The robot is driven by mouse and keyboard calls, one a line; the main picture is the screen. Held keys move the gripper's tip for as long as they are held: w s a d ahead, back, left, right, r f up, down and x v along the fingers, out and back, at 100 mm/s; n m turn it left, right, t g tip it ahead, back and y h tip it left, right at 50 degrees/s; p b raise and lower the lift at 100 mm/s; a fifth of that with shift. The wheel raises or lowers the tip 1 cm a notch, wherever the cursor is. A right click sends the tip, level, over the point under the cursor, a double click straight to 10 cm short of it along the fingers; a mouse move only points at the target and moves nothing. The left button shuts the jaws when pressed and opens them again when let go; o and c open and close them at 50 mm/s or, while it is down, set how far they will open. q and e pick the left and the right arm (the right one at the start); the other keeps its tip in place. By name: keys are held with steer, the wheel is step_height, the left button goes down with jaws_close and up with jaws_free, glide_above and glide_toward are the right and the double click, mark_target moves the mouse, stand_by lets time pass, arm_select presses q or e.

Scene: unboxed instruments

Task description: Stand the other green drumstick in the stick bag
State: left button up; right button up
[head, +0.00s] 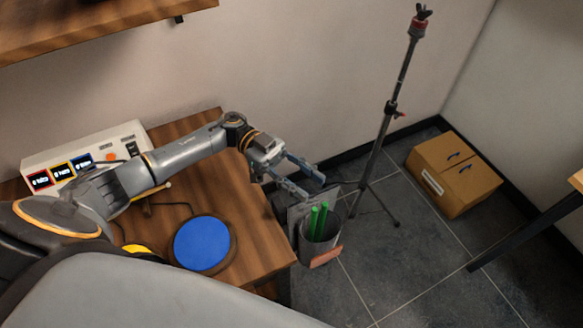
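The stick bag (328,254) is a grey open-topped pouch with a reddish-brown lower edge. It is at the right edge of the wooden table. Two green drumsticks, one on the left (312,222) and one on the right (322,221), stand nearly upright in it side by side, their lower parts hidden inside. My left gripper (314,188) is above and just behind the bag, its two fingers apart with nothing between them. It looks clear of the sticks. My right gripper is not in view.
A round blue pad (202,244) and a white box with small screens (90,158) are on the wooden table (255,243). A thin tan rod (150,194) lies partly under my arm. A black tripod stand (379,145) and a cardboard box (453,174) stand on the tiled floor.

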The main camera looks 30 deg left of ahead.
arm_select(q)
steer(key=v, duration=1.1)
steer(key=shift+a, duration=0.15)
steer(key=shift+r, duration=0.1)
stand_by(0.3)
